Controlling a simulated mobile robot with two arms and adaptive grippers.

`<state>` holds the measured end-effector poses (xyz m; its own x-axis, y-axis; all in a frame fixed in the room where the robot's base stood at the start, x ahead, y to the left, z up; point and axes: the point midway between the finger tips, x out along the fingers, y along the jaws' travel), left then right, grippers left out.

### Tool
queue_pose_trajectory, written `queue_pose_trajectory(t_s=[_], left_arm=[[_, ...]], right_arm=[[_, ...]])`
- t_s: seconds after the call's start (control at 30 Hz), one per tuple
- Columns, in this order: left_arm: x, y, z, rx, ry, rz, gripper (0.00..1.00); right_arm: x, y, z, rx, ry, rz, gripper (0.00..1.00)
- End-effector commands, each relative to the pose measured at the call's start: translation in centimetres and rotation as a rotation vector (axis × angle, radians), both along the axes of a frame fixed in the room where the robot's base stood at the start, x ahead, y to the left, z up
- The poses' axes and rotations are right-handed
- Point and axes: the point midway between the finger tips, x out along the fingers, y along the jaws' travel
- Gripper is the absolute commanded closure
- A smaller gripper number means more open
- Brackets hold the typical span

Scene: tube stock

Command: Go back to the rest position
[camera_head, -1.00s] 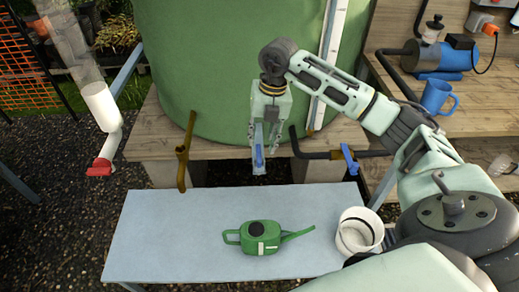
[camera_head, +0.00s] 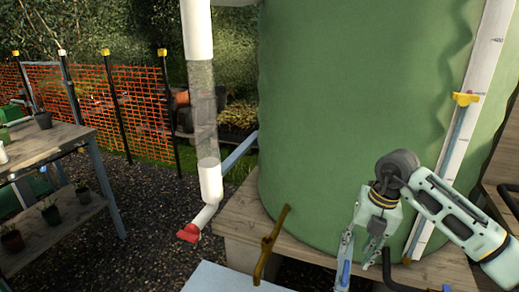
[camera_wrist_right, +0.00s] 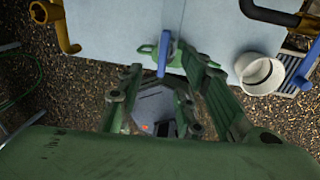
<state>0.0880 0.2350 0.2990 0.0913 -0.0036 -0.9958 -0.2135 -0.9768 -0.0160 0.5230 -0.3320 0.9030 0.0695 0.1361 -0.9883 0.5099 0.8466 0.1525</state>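My right gripper (camera_head: 358,272) hangs fingers-down in front of the green tank in the head view. In the right wrist view its fingers (camera_wrist_right: 165,85) stand apart, and I see nothing held between them. A blue bar (camera_wrist_right: 165,55) shows near the fingertips and narrower than the gap. It also shows in the head view (camera_head: 345,264) beside the fingers. I cannot tell whether the fingers touch it. My left gripper is in neither view.
The green tank (camera_head: 350,110) stands on a wooden platform (camera_head: 238,238).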

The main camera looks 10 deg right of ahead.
Motion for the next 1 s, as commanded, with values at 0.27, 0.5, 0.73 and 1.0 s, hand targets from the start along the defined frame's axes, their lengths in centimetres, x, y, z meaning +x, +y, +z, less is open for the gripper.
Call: queue_pose_trajectory(t_s=[0.27, 0.5, 0.73, 1.0], left_arm=[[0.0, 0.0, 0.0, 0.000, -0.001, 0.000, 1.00], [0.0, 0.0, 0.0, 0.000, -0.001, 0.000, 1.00], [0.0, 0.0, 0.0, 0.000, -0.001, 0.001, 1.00], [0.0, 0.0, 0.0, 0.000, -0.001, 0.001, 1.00]], right_arm=[[0.3, 14.2, -1.1, 0.423, -0.154, 0.200, 0.67], [-1.2, 28.4, 6.4, 1.086, -0.408, 0.187, 0.67], [0.3, 29.0, 14.9, 1.577, -0.633, -0.217, 0.67], [3.4, 18.9, 12.2, 1.722, -0.745, -1.058, 0.67]])
